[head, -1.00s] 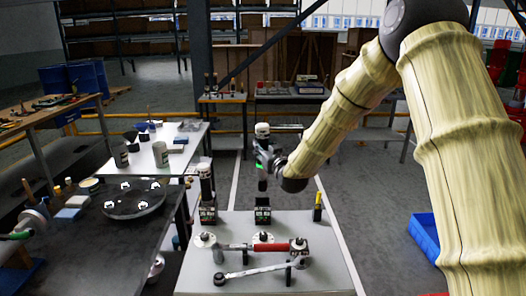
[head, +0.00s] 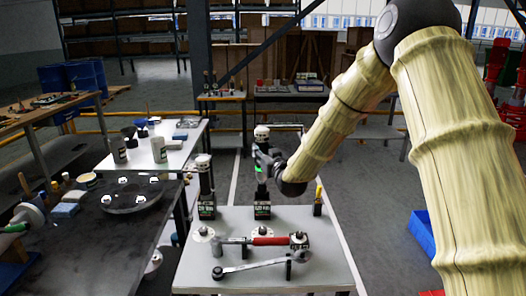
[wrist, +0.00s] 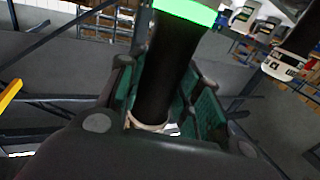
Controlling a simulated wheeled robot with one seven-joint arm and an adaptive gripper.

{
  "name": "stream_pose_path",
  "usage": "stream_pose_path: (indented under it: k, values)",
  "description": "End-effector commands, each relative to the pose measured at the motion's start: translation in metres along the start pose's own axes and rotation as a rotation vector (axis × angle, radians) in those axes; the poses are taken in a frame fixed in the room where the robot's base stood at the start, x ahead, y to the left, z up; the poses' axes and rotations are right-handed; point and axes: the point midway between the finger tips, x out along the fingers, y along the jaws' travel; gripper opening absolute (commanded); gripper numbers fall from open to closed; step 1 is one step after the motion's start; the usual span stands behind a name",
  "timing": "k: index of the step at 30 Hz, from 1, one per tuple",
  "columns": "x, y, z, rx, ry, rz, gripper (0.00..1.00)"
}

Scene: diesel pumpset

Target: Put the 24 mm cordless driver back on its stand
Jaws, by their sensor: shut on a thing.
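A dark cordless driver with a pale top (head: 262,133) and a green band (wrist: 187,10) is held upright by my gripper (head: 264,160). In the wrist view, the green-padded fingers (wrist: 165,105) are closed around its black body (wrist: 165,65). The driver's lower end is right above or in a small black stand (head: 262,211) at the table's back edge. I cannot tell whether it is seated. The size labels are too small to read.
A second driver (head: 204,175) stands upright in the left stand (head: 207,210). A red-handled tool (head: 268,241) and a wrench (head: 245,267) lie on the grey table (head: 325,270). A yellow-topped item (head: 318,200) stands at right. A dark workbench (head: 110,250) is on the left.

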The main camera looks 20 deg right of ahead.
Motion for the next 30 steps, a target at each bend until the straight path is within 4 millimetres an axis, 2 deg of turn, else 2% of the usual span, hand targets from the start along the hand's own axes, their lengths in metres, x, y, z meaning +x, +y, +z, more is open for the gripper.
stream_pose_path:
  k: [30]
  values:
    - [0.0,0.0,0.08,0.0,0.002,0.0,0.0]
